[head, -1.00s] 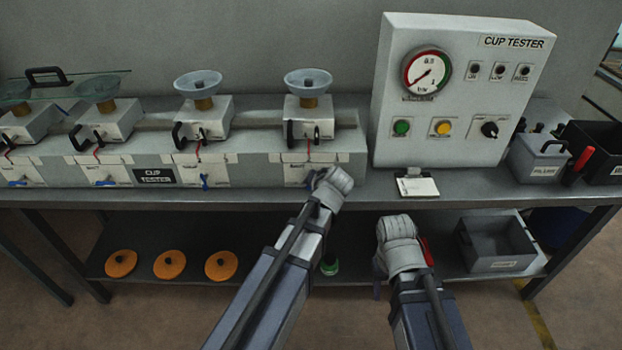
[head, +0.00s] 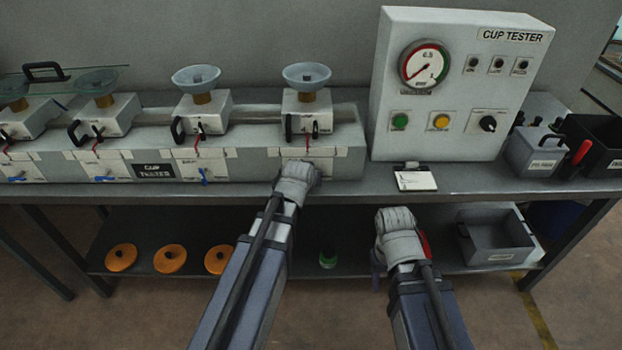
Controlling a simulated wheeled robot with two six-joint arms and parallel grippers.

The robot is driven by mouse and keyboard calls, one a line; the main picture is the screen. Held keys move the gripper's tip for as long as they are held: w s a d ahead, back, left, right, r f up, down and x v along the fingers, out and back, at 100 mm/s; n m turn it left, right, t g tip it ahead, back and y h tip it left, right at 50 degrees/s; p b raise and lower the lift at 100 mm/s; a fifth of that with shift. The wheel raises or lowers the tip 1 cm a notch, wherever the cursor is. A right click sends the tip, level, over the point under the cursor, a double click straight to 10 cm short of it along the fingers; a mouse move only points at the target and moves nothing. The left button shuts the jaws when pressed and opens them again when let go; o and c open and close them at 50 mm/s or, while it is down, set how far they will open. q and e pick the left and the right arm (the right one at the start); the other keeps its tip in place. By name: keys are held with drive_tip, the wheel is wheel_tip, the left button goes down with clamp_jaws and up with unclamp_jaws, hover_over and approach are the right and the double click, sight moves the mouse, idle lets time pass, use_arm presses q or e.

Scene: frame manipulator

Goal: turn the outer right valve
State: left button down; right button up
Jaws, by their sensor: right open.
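The cup tester bench (head: 235,163) has several stations in a row, each with a cup on top and a small blue valve handle low on its front. The rightmost station (head: 307,118) carries a pale blue cup (head: 306,75), a black lever and a red part. Its low front, where the outer right valve sits, is hidden behind my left gripper (head: 297,178). That gripper is right at the station's front; its fingers are hidden, so I cannot tell its jaws or any contact. My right gripper (head: 398,232) is open and empty, below the table edge, right of the station.
The neighbouring station's blue valve (head: 204,175) points up and down. A control box with gauge (head: 450,90) stands right of the bench, a clipboard (head: 415,180) before it.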

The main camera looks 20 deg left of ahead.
use_arm(q)
drive_tip(key=shift+s, duration=0.1)
idle(0.3)
drive_tip(key=c, duration=0.8)
unclamp_jaws()
drive_tip(key=shift+r, duration=0.1)
drive_tip(key=p+v, duration=0.5)
drive_tip(key=v, duration=0.2)
drive_tip(key=shift+s+r, duration=0.2)
drive_tip(key=shift+s, duration=0.05)
drive_tip(key=s+d+f+m+g, duration=0.1)
drive_tip(key=s+d+f+g, duration=0.1)
drive_tip(key=s, duration=0.4)
drive_tip(key=s+d+f+m+g, duration=0.2)
drive_tip(key=s+d+g, duration=0.2)
drive_tip(key=s+d, duration=0.2)
drive_tip(key=s+d+f+m+g, duration=0.1)
drive_tip(key=s+d+f+g, duration=0.1)
drive_tip(key=s+d, duration=0.3)
drive_tip(key=shift+s+d+f+m+g+y, duration=0.1)
drive_tip(key=shift+s+m+g+y, duration=0.1)
drive_tip(key=shift+s+g, duration=0.15)
drive_tip(key=shift+s+f+m+g+y, duration=0.1)
drive_tip(key=shift+s+m+g, duration=0.15)
drive_tip(key=shift+s, duration=0.25)
